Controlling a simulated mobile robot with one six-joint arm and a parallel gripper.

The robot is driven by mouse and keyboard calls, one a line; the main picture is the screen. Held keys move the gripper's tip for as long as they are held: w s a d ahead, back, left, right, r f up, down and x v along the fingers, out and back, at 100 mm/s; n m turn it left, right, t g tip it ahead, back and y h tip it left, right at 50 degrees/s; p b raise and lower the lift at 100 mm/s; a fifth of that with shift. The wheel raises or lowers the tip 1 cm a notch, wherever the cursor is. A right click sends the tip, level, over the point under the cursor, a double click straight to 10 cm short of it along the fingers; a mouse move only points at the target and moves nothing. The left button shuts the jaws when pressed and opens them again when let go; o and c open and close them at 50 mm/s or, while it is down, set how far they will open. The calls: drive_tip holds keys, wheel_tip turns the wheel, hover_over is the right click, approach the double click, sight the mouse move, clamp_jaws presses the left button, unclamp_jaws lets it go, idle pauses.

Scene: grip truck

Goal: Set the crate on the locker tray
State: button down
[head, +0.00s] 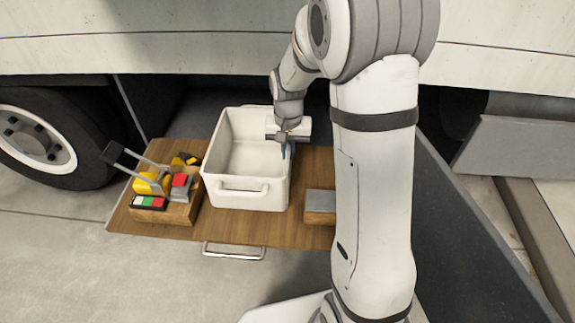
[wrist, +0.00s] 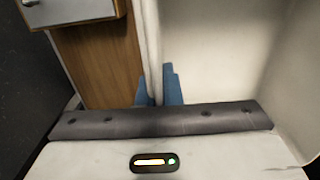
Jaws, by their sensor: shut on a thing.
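The crate (head: 245,198) is a white, empty, open-topped bin with a handle on its front wall. It stands upright over the middle of the wooden locker tray (head: 160,232); I cannot tell whether its base touches the wood or hangs slightly above it. My gripper (head: 288,151) comes down over the crate's right side and is shut on that wall. In the wrist view, the blue fingertips (wrist: 160,86) sit on either side of the crate's thin wall (wrist: 152,35). The inside of the crate (wrist: 215,50) shows at the right there, and the tray (wrist: 98,62) at the left.
A wooden box of tools (head: 165,212) with yellow and red pieces stands left of the crate. A small grey-topped wooden block (head: 319,203) stands to its right. A metal handle (head: 234,251) juts from the tray's front edge. The truck wheel (head: 45,140) is at far left.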

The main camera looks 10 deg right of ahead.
drive_tip(key=shift+f+b, duration=0.85)
drive_tip(key=shift+f, duration=1.4)
drive_tip(key=shift+s+f, duration=0.1)
drive_tip(key=c, duration=1.6)
unclamp_jaws()
drive_tip(key=shift+f, duration=0.1)
wheel_tip(320, 180, up, 8)
drive_tip(key=p, duration=0.3)
drive_tip(key=shift+s, duration=0.1)
drive_tip(key=s+r+n, duration=0.1)
drive_tip(key=s+r, duration=0.3)
drive_tip(key=s, duration=0.6)
drive_tip(key=s+r+n+t, duration=0.1)
drive_tip(key=s+r+n, duration=0.1)
drive_tip(key=s, duration=0.8)
drive_tip(key=shift+s+d+r+n, duration=0.3)
drive_tip(key=shift+s+r, duration=0.05)
drive_tip(key=shift+r, duration=0.55)
